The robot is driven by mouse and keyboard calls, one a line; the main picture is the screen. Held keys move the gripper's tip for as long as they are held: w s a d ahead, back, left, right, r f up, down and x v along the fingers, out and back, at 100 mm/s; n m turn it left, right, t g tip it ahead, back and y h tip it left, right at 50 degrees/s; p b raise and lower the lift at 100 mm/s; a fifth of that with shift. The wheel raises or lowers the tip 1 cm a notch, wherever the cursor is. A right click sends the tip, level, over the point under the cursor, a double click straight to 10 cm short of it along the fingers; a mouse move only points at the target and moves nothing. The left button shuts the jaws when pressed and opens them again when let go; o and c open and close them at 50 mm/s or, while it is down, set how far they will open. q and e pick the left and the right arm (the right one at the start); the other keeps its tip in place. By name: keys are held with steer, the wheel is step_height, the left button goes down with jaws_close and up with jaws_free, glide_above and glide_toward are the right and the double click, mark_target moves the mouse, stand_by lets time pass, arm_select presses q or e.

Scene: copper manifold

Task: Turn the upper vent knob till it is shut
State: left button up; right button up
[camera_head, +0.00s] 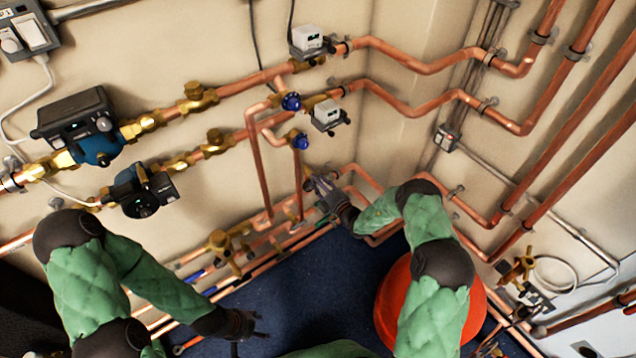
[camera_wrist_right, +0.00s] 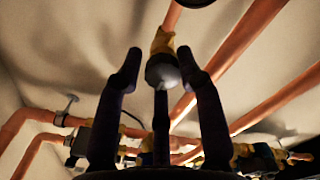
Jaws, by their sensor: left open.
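Two blue knobs sit on short copper branches on the wall in the head view: the upper one (camera_head: 291,101) and a lower one (camera_head: 300,141). I cannot tell how far either is turned. My right gripper (camera_head: 314,183) is below both, near the wall pipes. In the right wrist view its fingers (camera_wrist_right: 160,72) are spread open, with a rounded grey end on a brass fitting (camera_wrist_right: 162,44) showing between the tips; contact cannot be told. My left gripper (camera_head: 245,325) is open and empty, low over the blue floor.
Copper pipes (camera_head: 420,67) run along the wall and around the corner. Two pumps (camera_head: 92,125) (camera_head: 140,190) are at left, and white-topped actuators (camera_head: 327,112) sit beside the knobs. A red-orange round object (camera_head: 392,290) stands under my right arm. The dark blue floor (camera_head: 310,285) is partly clear.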

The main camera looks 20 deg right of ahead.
steer(key=shift+o, duration=0.6)
steer(key=shift+d, duration=0.1)
steer(key=shift+s, duration=0.1)
steer(key=v, duration=1.1)
steer(key=shift+s, duration=0.4)
